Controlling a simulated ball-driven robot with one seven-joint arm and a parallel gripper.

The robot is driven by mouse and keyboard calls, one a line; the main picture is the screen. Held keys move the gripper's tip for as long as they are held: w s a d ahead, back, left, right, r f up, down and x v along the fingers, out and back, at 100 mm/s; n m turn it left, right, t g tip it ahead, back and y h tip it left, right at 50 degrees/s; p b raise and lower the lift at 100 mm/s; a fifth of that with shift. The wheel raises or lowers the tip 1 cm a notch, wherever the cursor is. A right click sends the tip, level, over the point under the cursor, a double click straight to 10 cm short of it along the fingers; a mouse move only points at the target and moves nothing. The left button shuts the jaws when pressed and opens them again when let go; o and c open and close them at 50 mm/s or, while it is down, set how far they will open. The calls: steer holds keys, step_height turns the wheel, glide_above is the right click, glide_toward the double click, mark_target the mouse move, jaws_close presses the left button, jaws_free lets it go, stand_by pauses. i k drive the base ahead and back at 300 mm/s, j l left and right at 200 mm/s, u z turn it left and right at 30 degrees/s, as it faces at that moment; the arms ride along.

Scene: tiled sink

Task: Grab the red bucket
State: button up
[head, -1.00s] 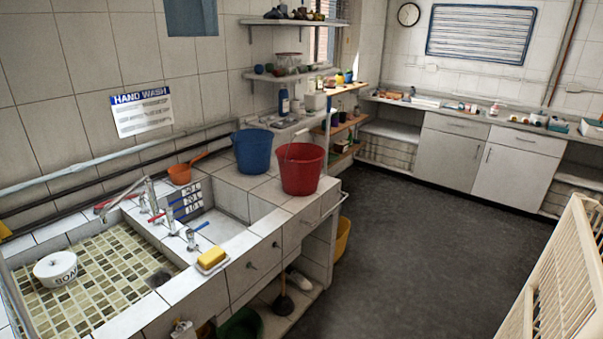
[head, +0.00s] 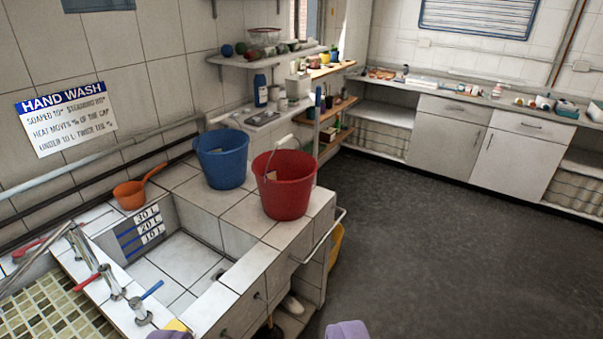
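The red bucket (head: 287,190) stands upright on the white tiled ledge beyond the square sink, close to the ledge's right edge. Its thin handle is raised and leans to the left. A pale patch shows inside it. Two lavender fingertips of my gripper (head: 258,332) just show at the bottom edge of the head view, wide apart. My gripper is open, near and below the bucket in the picture, and not touching it. Most of the gripper is out of frame.
A blue bucket (head: 222,160) stands close left of the red one. An orange dipper (head: 131,195) lies on the ledge further left. Taps (head: 110,280) rise by the sink at the lower left. A metal rail (head: 325,237) runs along the ledge's right side. The dark floor (head: 430,250) at right is clear.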

mark_target(285, 178)
steer(key=i+l+z, duration=0.1)
steer(key=i+z, duration=0.2)
steer(key=i, duration=0.35)
steer(key=i+j+z, duration=0.1)
steer(key=i+z, duration=0.25)
steer(key=i, duration=0.35)
steer(key=i+l+u, duration=0.2)
steer(key=i+u, duration=0.25)
steer(key=i+l+u, duration=0.75)
steer(key=i+u, duration=0.15)
steer(key=i+l+u, duration=0.45)
steer(key=i, duration=0.2)
